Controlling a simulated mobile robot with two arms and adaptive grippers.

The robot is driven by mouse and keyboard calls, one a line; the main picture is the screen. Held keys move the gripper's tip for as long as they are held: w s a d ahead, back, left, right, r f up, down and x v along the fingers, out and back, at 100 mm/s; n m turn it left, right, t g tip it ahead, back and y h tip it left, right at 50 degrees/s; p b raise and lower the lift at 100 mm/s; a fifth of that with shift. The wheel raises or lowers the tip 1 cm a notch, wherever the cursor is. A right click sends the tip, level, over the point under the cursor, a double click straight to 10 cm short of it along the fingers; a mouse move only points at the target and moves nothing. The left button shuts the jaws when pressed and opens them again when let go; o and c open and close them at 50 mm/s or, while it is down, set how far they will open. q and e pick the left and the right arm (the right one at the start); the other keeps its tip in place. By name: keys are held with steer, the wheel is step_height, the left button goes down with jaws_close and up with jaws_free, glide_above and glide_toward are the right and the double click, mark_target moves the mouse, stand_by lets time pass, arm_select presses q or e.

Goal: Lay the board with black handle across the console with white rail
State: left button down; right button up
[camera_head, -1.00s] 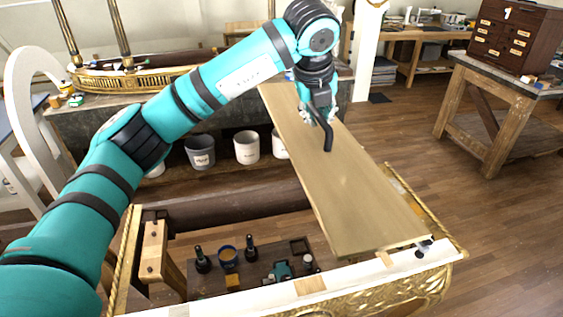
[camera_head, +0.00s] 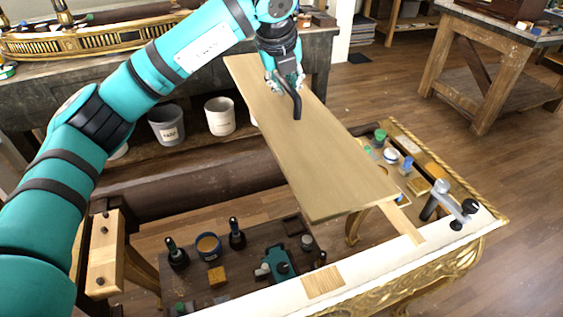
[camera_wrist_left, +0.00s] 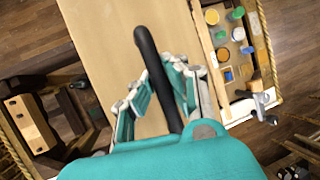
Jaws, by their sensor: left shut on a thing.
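The long wooden board (camera_head: 325,165) is held in the air above the console, tilted, with its near end short of the white front rail (camera_head: 350,275). Its black handle (camera_head: 297,105) rises from the top face. My left gripper (camera_head: 284,84) is shut on this handle. In the left wrist view the fingers (camera_wrist_left: 155,90) close around the black handle (camera_wrist_left: 150,60), with the board (camera_wrist_left: 110,35) beneath. The gilt console (camera_head: 480,195) has an open top showing its inside. My right gripper is not in view.
A clamp (camera_head: 448,205) stands on the console's right front corner. Bottles and small jars (camera_head: 208,247) sit on a shelf inside the frame. A wooden block (camera_head: 105,255) is at the left. A workbench with buckets (camera_head: 219,116) stands behind.

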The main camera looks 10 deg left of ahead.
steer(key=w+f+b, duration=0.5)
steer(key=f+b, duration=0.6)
steer(key=b, duration=0.2)
arm_select(q)
step_height(320, 180, down, 28)
steer(key=b, duration=0.8)
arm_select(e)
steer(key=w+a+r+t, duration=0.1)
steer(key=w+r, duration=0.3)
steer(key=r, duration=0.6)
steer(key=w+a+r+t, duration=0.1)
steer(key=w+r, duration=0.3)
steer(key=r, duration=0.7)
arm_select(q)
steer(key=shift+w, duration=0.1)
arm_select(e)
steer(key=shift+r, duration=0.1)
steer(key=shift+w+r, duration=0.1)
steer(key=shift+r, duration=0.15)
